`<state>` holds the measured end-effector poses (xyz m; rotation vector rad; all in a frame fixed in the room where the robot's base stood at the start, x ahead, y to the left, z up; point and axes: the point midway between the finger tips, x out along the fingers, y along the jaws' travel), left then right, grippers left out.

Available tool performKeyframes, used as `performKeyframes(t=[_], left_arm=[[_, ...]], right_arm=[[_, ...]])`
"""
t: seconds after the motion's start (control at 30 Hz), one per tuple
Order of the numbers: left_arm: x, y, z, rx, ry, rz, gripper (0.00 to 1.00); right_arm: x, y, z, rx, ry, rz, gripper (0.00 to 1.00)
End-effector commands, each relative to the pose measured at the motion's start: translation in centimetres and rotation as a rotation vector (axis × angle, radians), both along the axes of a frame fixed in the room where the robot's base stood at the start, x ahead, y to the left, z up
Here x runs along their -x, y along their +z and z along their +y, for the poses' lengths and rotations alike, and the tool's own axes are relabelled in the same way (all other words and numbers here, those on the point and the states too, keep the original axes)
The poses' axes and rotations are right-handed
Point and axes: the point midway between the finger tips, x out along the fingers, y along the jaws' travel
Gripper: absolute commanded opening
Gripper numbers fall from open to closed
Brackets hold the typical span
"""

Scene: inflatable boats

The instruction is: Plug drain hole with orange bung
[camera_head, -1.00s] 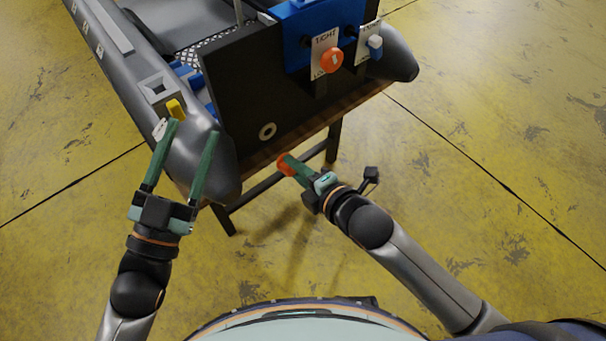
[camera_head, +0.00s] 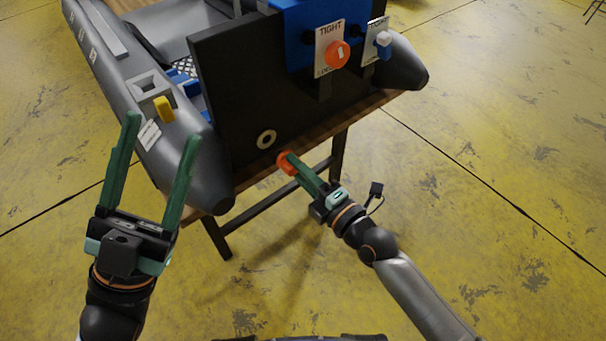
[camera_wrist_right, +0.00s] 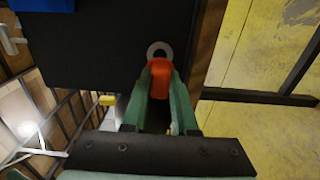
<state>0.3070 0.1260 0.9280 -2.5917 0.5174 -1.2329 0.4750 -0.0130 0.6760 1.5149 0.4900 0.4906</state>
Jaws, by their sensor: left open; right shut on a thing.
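The drain hole (camera_head: 266,139) is a pale ring low on the boat's black transom (camera_head: 240,100). It also shows in the right wrist view (camera_wrist_right: 159,50), just beyond the bung. My right gripper (camera_head: 291,165) is shut on the orange bung (camera_head: 284,163) and holds it to the lower right of the hole in the head view, apart from it. In the right wrist view the bung (camera_wrist_right: 158,78) sits between the green fingertips, partly hidden by them. My left gripper (camera_head: 161,132) is open and empty, in front of the grey tube's end.
The grey inflatable boat (camera_head: 185,160) rests on a wooden table (camera_head: 300,125). A yellow plug-like piece (camera_head: 164,109) is on the left tube. A blue motor bracket with an orange knob (camera_head: 337,54) is on the transom.

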Motion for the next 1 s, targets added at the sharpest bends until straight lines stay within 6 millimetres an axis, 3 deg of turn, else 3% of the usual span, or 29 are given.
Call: performKeyframes(t=[0.5, 1.0], left_arm=[[-0.1, -0.9, 0.0, 0.006, -0.008, 0.008, 0.61], [-0.1, -0.9, -0.1, 0.007, -0.010, 0.009, 0.61]], right_arm=[[-2.9, 0.0, 2.1, 0.000, 0.000, -0.001, 0.00], [-3.5, 0.0, 2.6, -0.001, 0.001, -0.001, 0.00]])
